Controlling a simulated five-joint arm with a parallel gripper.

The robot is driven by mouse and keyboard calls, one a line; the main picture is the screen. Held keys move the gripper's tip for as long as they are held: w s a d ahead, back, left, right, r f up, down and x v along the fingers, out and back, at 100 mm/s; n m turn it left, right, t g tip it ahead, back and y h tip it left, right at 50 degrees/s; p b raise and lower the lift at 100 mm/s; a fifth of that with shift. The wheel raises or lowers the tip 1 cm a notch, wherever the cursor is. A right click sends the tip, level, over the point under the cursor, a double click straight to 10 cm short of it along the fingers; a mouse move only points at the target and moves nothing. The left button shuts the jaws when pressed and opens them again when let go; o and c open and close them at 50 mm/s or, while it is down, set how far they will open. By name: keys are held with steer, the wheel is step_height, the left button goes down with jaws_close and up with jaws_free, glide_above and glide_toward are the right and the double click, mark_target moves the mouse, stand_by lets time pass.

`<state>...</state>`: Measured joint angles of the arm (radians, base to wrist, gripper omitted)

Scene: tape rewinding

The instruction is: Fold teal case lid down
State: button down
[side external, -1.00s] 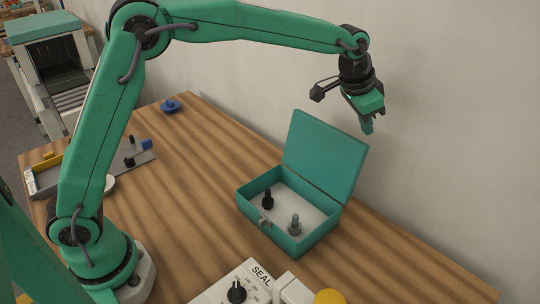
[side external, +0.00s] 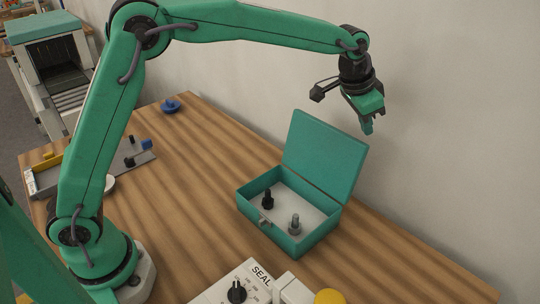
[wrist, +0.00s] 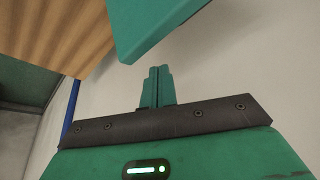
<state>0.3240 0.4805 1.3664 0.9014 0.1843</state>
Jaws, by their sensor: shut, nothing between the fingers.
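The teal case (side external: 297,245) stands on the wooden table with its lid (side external: 325,157) raised and leaning slightly back towards the wall. Inside its pale tray are a black peg (side external: 268,199) and a grey peg (side external: 295,225). A latch (side external: 264,221) is on its front wall. My gripper (side external: 367,128) is above and behind the upper right of the lid, near the wall, pointing down. In the wrist view its fingers (wrist: 157,86) are together and empty. A corner of the teal lid (wrist: 150,25) shows just beyond them, apart from the fingertips.
A white device marked SEAL (side external: 240,285) with a dark knob and a yellow button stands at the front edge. A grey tray (side external: 140,161) with small parts and a blue object (side external: 171,105) lie at the left. The table's middle is clear. The wall (side external: 440,150) is close behind the lid.

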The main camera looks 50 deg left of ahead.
mark_target(350, 159)
steer(key=shift+f, duration=0.25)
steer(key=shift+s+f, duration=0.15)
steer(key=shift+f, duration=2.15)
steer(key=shift+s, duration=3.2)
steer(key=shift+w, duration=0.6)
steer(key=shift+r, duration=0.1)
step_height(350, 159, up, 8)
steer(key=shift+w+r, duration=0.2)
stand_by(1.0)
